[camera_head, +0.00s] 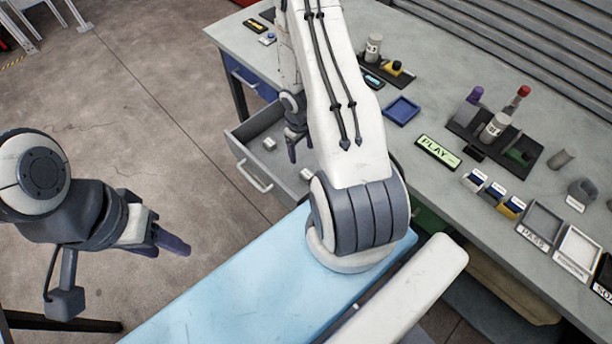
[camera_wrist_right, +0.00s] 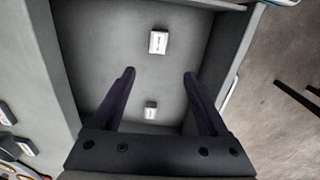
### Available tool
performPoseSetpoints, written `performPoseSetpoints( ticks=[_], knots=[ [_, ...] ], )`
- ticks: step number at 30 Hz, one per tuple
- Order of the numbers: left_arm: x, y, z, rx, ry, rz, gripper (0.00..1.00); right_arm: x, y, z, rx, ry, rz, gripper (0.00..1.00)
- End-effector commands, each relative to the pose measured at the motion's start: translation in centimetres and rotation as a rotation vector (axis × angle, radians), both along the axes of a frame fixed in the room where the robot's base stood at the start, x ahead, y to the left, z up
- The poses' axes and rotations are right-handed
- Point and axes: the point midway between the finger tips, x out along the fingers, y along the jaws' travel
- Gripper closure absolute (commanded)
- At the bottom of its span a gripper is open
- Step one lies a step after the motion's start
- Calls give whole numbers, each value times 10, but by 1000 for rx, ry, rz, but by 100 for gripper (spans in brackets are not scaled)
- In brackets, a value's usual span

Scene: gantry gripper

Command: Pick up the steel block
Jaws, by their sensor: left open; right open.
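An open drawer (camera_head: 240,148) under the workbench holds two small pale blocks with labels too small to read, so I cannot tell which is steel. One block (camera_head: 268,143) lies nearer the drawer front and the other (camera_head: 306,173) to its right in the head view. In the right wrist view, one block (camera_wrist_right: 158,42) lies past my fingertips and another (camera_wrist_right: 151,110) shows between the fingers. My right gripper (camera_head: 298,146) is open and empty above the drawer; its spread fingers show in the right wrist view (camera_wrist_right: 158,74). My left gripper (camera_head: 172,243) hangs empty over the floor.
The grey workbench (camera_head: 480,235) carries a blue tray (camera_head: 402,110), a PLAY sign (camera_head: 438,152), several labelled blocks (camera_head: 494,192) and a PASS bin (camera_head: 538,222). The drawer walls (camera_wrist_right: 62,70) rise around the blocks. Open floor (camera_head: 110,110) lies left.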

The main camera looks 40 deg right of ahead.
Motion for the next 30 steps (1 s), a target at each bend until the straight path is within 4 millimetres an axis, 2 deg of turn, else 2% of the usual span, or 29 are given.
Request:
performPoseSetpoints(
  ticks=[1,6,11,18,25,30],
  knots=[
    [0,0,-1,0,0,0,50,-9,-7,-15,14,5,-18,22],
    [0,0,-5,0,0,0,50,-18,-15,-38,36,-1,-35,22],
    [0,0,-20,0,0,0,50,-18,-15,-54,37,-3,-34,22],
    [0,0,-51,0,0,0,50,-18,-15,-85,36,-2,-33,22],
    [0,0,-59,0,0,0,50,-17,-14,-95,36,-1,-33,22],
    [0,0,-77,0,0,0,50,-14,-11,-119,37,0,-33,22]
  ],
)
